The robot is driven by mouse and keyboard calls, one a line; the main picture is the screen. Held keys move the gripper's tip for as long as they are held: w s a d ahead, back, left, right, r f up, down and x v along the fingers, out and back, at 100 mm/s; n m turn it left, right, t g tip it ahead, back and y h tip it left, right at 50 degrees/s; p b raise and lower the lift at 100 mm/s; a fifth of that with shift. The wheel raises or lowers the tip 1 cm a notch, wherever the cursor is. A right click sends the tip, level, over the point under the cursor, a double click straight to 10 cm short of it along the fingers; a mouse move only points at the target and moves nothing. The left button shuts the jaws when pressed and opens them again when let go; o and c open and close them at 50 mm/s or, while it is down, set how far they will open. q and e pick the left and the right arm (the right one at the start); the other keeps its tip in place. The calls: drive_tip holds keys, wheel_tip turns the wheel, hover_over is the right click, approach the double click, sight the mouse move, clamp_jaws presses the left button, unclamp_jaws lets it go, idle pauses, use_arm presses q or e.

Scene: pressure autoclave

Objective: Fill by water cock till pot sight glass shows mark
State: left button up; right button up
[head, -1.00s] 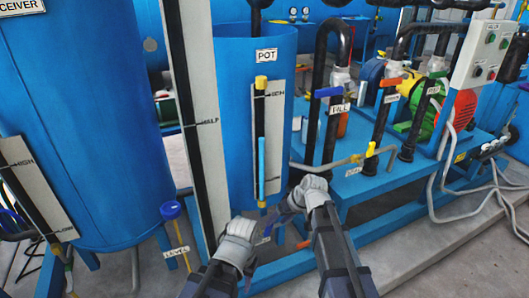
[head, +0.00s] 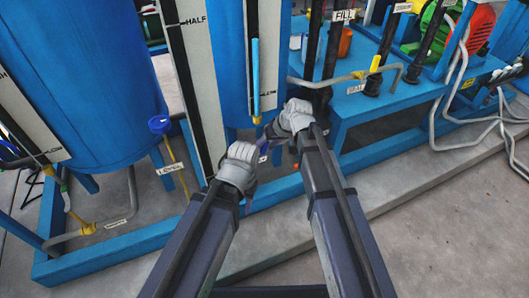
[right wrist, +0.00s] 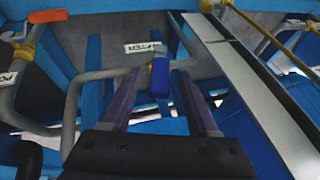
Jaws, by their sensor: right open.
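The pot sight glass (head: 255,75) shows a bright blue column with its top above the LOW mark; the upper glass is out of view. It hangs on the blue pot (head: 234,60). In the right wrist view, the water cock (right wrist: 160,78) has a blue handle on a grey pipe, beside a partly hidden label (right wrist: 143,47) ending in "TER". My right gripper (right wrist: 156,88) is open, its two purple fingers on either side of the blue handle; contact cannot be told. It also shows in the head view (head: 268,143), low beside the pot.
A tall gauge board (head: 192,80) with a HALF mark stands left of the pot. A level valve (head: 160,124) with a blue knob is farther left. A blue pump base (head: 365,105) with pipes stands at right.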

drive_tip(key=shift+w+a+f, duration=0.2)
drive_tip(key=shift+f, duration=0.35)
drive_tip(key=shift+c, duration=0.2)
clamp_jaws()
idle(0.9)
